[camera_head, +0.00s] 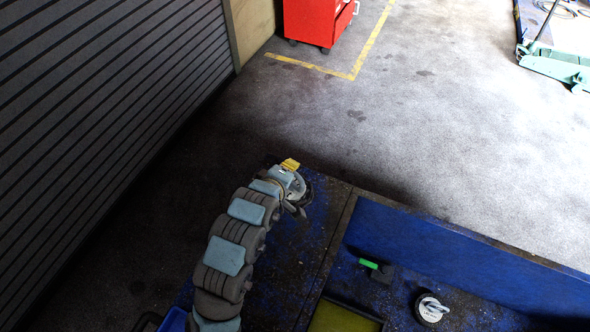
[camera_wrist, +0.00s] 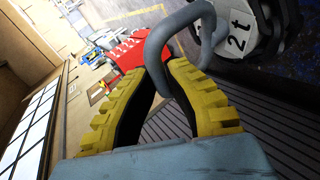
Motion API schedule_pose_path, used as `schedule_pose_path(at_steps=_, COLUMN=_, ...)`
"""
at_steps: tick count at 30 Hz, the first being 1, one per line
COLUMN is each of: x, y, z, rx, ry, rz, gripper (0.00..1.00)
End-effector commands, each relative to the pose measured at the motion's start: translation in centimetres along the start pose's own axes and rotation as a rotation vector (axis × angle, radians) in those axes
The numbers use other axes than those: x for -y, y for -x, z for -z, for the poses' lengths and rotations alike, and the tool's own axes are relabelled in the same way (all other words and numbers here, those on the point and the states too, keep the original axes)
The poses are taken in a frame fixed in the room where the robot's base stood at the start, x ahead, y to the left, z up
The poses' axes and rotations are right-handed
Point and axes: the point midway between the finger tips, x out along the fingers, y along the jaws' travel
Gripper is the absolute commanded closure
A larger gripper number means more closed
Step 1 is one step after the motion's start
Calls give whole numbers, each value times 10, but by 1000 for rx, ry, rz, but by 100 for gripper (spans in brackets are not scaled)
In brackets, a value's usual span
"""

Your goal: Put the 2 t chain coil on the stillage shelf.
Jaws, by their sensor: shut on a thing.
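The chain coil (camera_wrist: 238,36), dark with a white plate marked "2 t", shows at the upper right of the wrist view. A thick grey loop (camera_wrist: 160,45) stands out from it and passes at my fingertips. My gripper (camera_wrist: 163,72) has yellow ribbed fingers that close in on this loop. In the head view my gripper (camera_head: 290,164) is over the far left corner of a blue, worn surface (camera_head: 300,240). My arm hides most of what is below it there, and I cannot make out the coil clearly. I cannot tell for sure which part is the stillage shelf.
A raised blue wall (camera_head: 450,250) edges a recess with a green-handled item (camera_head: 370,264) and a round white-topped item with a handle (camera_head: 430,308). A slatted shutter (camera_head: 100,100) is at left. A red cabinet (camera_head: 312,22) and pale green jack (camera_head: 555,65) stand beyond clear floor.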

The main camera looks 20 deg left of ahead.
Motion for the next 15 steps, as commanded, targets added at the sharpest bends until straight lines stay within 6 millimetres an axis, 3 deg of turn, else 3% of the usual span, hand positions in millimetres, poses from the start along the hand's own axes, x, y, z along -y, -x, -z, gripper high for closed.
schedule_pose_path(at_steps=4, x=-5, y=-17, z=2, rx=0, ry=-4, rz=-5, gripper=100)
schedule_pose_path(at_steps=15, x=11, y=-58, z=3, rx=0, ry=-3, rz=-3, gripper=100)
